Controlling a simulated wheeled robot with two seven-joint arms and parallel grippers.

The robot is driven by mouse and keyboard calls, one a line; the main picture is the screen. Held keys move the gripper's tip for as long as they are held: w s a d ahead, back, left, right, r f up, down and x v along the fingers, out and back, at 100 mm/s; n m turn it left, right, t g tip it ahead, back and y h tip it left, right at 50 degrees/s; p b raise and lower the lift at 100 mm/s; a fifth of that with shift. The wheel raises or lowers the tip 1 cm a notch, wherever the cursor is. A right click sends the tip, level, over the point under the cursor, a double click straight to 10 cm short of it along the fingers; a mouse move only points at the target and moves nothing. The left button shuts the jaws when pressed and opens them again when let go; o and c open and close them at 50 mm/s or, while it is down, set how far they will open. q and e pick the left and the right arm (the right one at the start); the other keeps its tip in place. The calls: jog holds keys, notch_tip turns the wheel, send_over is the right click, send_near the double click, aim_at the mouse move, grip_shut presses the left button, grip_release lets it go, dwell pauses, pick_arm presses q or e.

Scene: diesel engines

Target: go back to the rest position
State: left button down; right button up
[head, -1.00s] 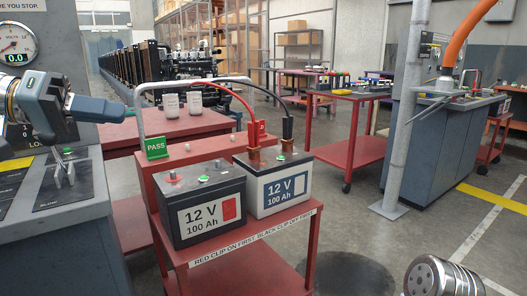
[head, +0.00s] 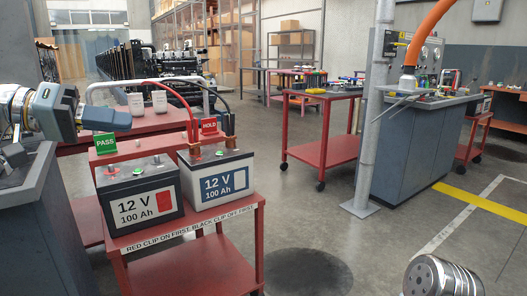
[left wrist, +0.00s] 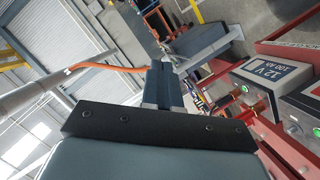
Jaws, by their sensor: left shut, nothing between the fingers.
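My left gripper (head: 122,121) points right at the left of the head view, shut and empty. Its closed fingers also show in the left wrist view (left wrist: 163,85). It is apart from the batteries, in front of the back of the red cart. My right gripper is not in view; a ribbed metal part of my right arm shows at the lower right of the head view.
Two 12 V batteries, left (head: 138,192) and right (head: 215,175), stand on a red cart (head: 190,268). Red and black cables lead to the right one. A grey pole (head: 366,130) and grey cabinet (head: 412,150) stand right. Floor between is clear.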

pick_arm(q)
jog(key=w+f+n+y, duration=0.1)
jog(key=w+f+n, duration=0.2)
jog(key=w+f, duration=0.45)
jog(key=w+f+n+y, duration=0.15)
jog(key=w+f, duration=0.25)
jog(key=f, duration=0.7)
jog(key=w+d+f+n+g+y, duration=0.1)
jog(key=d+f+n+y, duration=0.1)
jog(key=f, duration=1)
jog(key=w+d+f+n+y, duration=0.1)
jog(key=d+f+n, duration=0.1)
jog(key=f, duration=1)
jog(key=s+d+f+g+y, duration=0.25)
jog(key=s+f, duration=0.35)
jog(key=f, duration=0.5)
jog(key=s+d+f+g+y, duration=0.1)
jog(key=s+d+f, duration=0.35)
jog(key=f, duration=0.75)
jog(key=s+d+f+m, duration=0.1)
jog(key=s+f, duration=0.3)
jog(key=s, duration=0.5)
jog(key=s+d+f+m, duration=0.2)
jog(key=s+f, duration=0.2)
jog(key=s, duration=0.5)
jog(key=shift+s+f+g+y, duration=0.35)
jog(key=shift+f+g+y, duration=0.05)
jog(key=shift+g, duration=0.05)
